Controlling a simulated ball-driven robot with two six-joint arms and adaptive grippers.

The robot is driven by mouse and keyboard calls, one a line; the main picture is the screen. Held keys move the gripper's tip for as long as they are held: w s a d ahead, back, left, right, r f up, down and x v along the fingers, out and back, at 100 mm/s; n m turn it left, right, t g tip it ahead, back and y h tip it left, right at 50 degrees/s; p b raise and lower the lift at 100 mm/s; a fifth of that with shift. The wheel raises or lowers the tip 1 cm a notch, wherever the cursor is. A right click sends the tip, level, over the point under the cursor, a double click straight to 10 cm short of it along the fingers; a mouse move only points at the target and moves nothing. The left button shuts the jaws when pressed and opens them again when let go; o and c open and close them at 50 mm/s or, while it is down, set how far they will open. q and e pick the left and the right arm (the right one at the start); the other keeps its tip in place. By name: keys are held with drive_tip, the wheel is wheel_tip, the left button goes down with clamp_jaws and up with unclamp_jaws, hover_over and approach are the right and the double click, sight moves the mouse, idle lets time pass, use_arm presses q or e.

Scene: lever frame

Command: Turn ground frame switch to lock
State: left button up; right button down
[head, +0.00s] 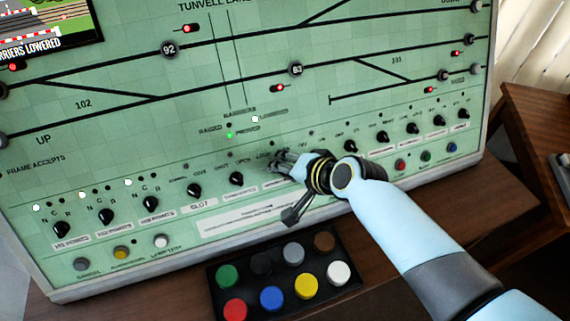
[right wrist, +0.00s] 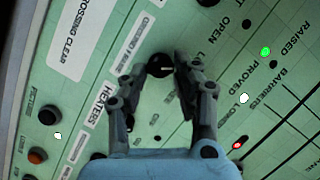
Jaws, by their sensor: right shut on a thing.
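The ground frame switch appears to be the small black round knob (right wrist: 160,66) between my right fingertips in the right wrist view. A pale pointer mark shows on its face, pointing roughly right in that view. The narrow label strip (right wrist: 133,42) beside it is too small to read surely. My right gripper (right wrist: 175,68) is shut on the knob, one finger on each side. In the head view my right gripper (head: 277,163) is at the lower middle of the green panel (head: 150,130), and its fingers hide the knob. My left gripper is not in view.
Other black knobs (head: 236,179) stand in a row on both sides of the gripper. Push buttons (head: 121,253) line the panel's lower edge. A black box with several coloured buttons (head: 271,298) sits on the brown desk (head: 175,293) below. A green lamp (head: 230,135) is lit above.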

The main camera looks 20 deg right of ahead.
idle(0.4)
drive_tip(key=c, duration=1)
unclamp_jaws()
drive_tip(key=v, duration=1.2)
